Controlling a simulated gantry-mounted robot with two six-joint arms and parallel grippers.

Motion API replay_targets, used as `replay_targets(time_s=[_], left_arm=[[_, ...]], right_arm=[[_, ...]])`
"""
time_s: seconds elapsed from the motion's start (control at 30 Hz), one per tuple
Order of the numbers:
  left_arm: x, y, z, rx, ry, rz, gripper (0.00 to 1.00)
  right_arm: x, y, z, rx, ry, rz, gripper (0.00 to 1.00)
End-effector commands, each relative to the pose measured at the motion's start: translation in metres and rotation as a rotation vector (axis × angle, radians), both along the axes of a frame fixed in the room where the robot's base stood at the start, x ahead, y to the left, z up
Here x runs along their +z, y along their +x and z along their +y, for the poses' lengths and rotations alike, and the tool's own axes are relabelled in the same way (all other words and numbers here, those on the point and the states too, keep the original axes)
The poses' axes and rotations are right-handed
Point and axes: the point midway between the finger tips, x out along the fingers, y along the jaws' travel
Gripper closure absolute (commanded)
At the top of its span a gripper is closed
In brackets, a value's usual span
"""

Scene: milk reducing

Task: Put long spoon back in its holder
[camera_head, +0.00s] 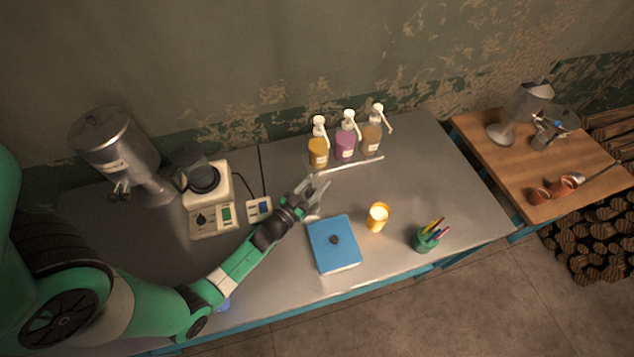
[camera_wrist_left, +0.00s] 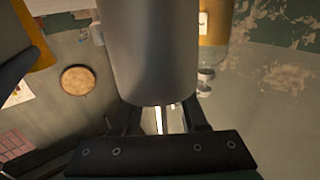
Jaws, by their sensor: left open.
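A long, thin, pale spoon (camera_head: 348,165) lies roughly level in front of the pump bottles in the head view. Its left end is close to my left gripper. My right gripper is not in view.
Several pump bottles (camera_head: 345,142) stand at the back. A blue book (camera_head: 333,255), a lit candle (camera_head: 377,217) and a green pen cup (camera_head: 425,240) stand in front. A blender base (camera_head: 208,190) and a metal dispenser (camera_head: 115,150) are left. A wooden table (camera_head: 500,160) is right.

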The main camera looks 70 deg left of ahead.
Motion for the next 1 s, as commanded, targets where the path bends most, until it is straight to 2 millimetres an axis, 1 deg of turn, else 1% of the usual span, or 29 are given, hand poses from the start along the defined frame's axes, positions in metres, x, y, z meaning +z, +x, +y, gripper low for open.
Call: replay_targets(time_s=[0.07,0.13,0.17,0.27,0.4,0.5,0.57,0.7,1.0], left_arm=[[0.001,0.000,0.000,0.000,0.000,0.000,0.58],[0.006,0.000,0.000,0.000,0.000,0.000,0.58],[0.005,-0.003,-0.001,0.000,-0.001,0.002,0.58],[0.004,-0.017,-0.009,0.001,-0.002,0.002,0.58],[0.004,-0.043,-0.022,0.002,-0.003,0.004,0.58],[0.004,-0.057,-0.029,0.001,-0.001,0.003,0.58],[0.004,-0.063,-0.032,0.001,-0.001,0.002,0.58],[0.004,-0.067,-0.035,0.000,0.000,0.000,0.58],[0.003,-0.067,-0.035,0.000,0.000,0.000,0.58]], right_arm=[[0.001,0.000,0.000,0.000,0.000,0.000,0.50],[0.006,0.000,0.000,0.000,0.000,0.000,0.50],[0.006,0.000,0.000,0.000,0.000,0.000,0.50],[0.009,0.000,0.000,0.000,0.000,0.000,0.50],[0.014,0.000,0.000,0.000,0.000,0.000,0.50],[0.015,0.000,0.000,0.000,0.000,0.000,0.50],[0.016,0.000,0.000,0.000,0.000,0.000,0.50],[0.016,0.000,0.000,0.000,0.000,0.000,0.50],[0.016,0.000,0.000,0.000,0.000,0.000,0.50]])
